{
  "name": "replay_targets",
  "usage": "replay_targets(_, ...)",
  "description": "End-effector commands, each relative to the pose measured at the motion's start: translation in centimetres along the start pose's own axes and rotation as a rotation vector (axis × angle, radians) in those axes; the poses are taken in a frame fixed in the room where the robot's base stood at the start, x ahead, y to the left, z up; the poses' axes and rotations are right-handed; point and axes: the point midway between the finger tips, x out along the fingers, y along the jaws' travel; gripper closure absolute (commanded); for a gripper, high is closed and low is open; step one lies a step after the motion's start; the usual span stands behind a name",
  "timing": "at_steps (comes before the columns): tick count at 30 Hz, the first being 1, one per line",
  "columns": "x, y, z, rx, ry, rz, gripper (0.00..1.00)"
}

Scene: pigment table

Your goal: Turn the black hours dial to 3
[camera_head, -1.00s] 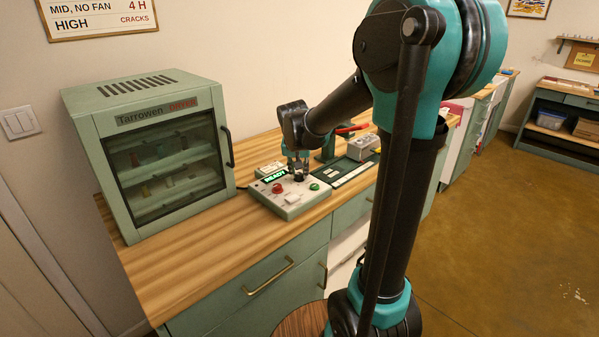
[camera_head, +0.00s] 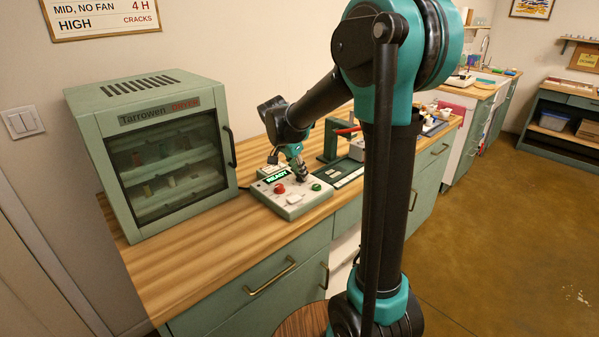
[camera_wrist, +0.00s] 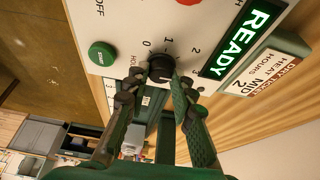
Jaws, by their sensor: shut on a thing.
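The black hours dial (camera_wrist: 160,68) sits on the pale control panel (camera_wrist: 112,28), with the marks 0, 1 and 2 visible around it in the wrist view. My gripper (camera_wrist: 156,80) has one finger on each side of the dial and is shut on it. The fingers hide the dial's lower edge and any marks there, and I cannot make out where its pointer stands. In the head view my gripper (camera_head: 300,177) is tilted over the back right of the control box (camera_head: 292,205), and the dial is hidden.
The box has a lit READY display (camera_wrist: 240,38), a green button (camera_wrist: 102,53) and a red knob (camera_head: 279,188). A ticket (camera_wrist: 268,65) beside it reads MID and 2. The Tarrowen dryer (camera_head: 165,160) stands left with its door shut. A green stand (camera_head: 332,140) is close behind.

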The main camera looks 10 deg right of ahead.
Motion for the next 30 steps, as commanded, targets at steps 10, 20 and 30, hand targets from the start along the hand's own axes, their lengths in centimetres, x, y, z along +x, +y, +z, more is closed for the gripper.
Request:
replay_targets(10,0.02,0.01,0.08,0.014,-0.002,0.006,1.00)
replay_targets(20,0.01,0.01,0.07,0.013,-0.002,0.006,0.55)
replay_targets(30,-0.31,-0.01,0.04,0.012,-0.001,0.005,0.55)
